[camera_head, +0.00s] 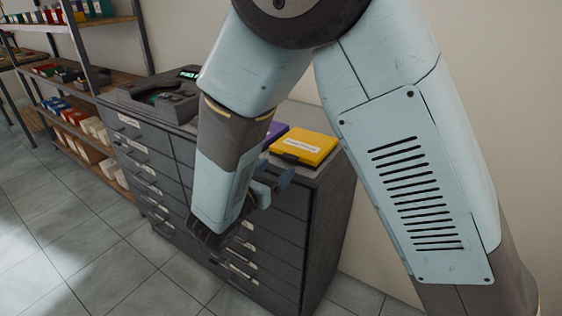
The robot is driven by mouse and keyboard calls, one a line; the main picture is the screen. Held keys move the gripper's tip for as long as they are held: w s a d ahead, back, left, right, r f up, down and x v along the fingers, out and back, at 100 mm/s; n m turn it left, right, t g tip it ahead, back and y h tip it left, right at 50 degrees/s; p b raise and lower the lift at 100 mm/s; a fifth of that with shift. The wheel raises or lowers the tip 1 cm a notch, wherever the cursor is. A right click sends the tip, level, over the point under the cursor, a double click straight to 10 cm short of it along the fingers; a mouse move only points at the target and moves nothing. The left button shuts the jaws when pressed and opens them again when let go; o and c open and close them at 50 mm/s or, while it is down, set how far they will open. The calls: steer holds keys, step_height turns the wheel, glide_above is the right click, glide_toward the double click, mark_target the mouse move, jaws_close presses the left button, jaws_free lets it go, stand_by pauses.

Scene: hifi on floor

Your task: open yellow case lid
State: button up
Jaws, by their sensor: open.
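The yellow case (304,146) lies flat on top of the grey drawer cabinet, near its right end. Its lid looks shut and carries a white label. My arm hides the middle of the cabinet top and part of the drawer fronts.
The grey cabinet (328,215) has several drawers with handles. A purple case (274,134) lies beside the yellow one, partly hidden by my arm. A dark device (160,98) sits at the left end. Shelves (62,80) stand at the far left. Tiled floor (75,235) is clear at left.

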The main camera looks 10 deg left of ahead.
mark_target(287, 159)
steer(key=shift+x, duration=2.6)
